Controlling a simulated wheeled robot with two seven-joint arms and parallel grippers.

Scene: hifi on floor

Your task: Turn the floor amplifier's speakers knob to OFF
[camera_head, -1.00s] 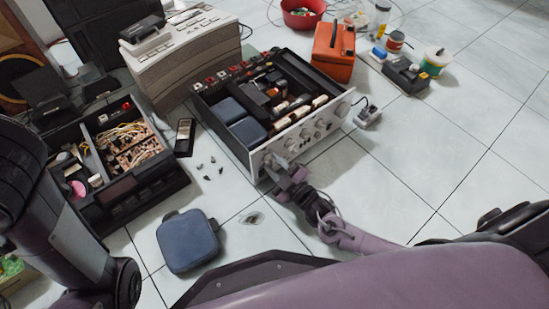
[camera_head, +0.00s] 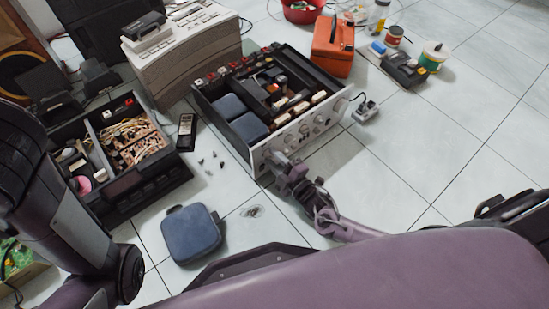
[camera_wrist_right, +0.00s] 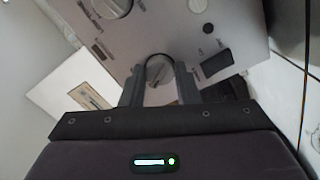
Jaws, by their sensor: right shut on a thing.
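The floor amplifier (camera_head: 320,133) has a silver front panel with a row of knobs and an open top. My right gripper (camera_head: 272,156) is at the near left end of this panel. In the right wrist view, its two fingers (camera_wrist_right: 159,86) stand on either side of a round silver knob (camera_wrist_right: 157,68) and are shut on it. The knob's label cannot be read, and the fingers hide part of the knob's rim. A larger knob (camera_wrist_right: 114,6) sits farther along the panel. My left arm shows at the left, but its gripper is out of view.
A blue case (camera_head: 190,234) and several small dark parts lie on the tiles left of my right gripper. An opened dark unit (camera_head: 125,182) is at the left. An orange box (camera_head: 331,58) stands behind the amplifier.

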